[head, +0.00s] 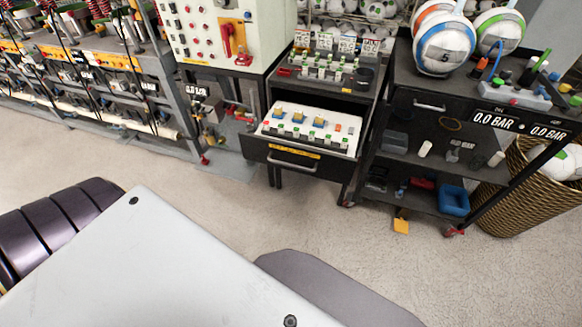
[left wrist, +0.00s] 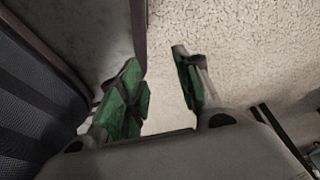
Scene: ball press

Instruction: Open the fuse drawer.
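The fuse drawer (head: 262,152) is in the head view, below the middle cabinet. It stands pulled out toward me, with a white panel of fuses and small coloured knobs (head: 309,130) exposed inside. Its front has a yellow label and a metal bar handle (head: 292,166). My left gripper (left wrist: 157,62) shows in the left wrist view, its two green-padded fingers apart with nothing between them, over pale floor. The drawer cannot be made out in that view. Neither gripper shows in the head view, and no gripper touches the drawer handle there.
A cream control cabinet (head: 222,35) with a red lever stands left of the drawer. A black cart (head: 430,112) with balls on top stands right, beside a woven basket (head: 530,195) of balls. A cabled workbench (head: 180,110) is far left. The floor before the drawer is clear.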

